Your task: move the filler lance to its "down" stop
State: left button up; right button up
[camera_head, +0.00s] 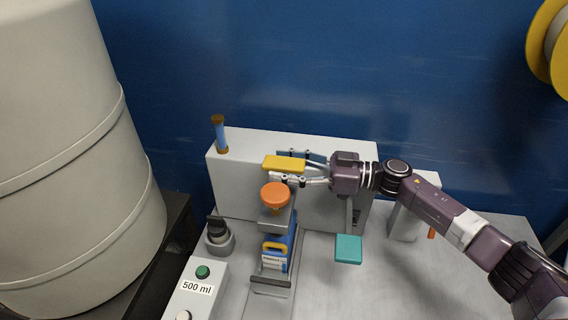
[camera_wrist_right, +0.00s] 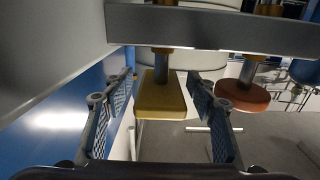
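In the right wrist view the yellow handle (camera_wrist_right: 161,94) sits on a short rod joined to a metal beam (camera_wrist_right: 215,28). My right gripper (camera_head: 279,166) is open, one finger on each side of this handle; in the wrist view (camera_wrist_right: 160,78) narrow gaps show beside it, and contact is not clear. My left gripper is not in view.
An orange round knob (camera_head: 275,194) stands close in front, above a blue bottle (camera_head: 275,252) with a yellow handle. A teal block (camera_head: 348,249) is at right. A green button (camera_head: 203,271) is by the "500 ml" label. A large drum (camera_head: 70,150) fills the left.

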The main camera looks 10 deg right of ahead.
jog(key=shift+s+d+r, duration=0.1)
jog(key=v, duration=1.1)
jog(key=shift+d, duration=0.4)
jog(key=shift+s, duration=0.1)
jog(key=shift+s, duration=0.1)
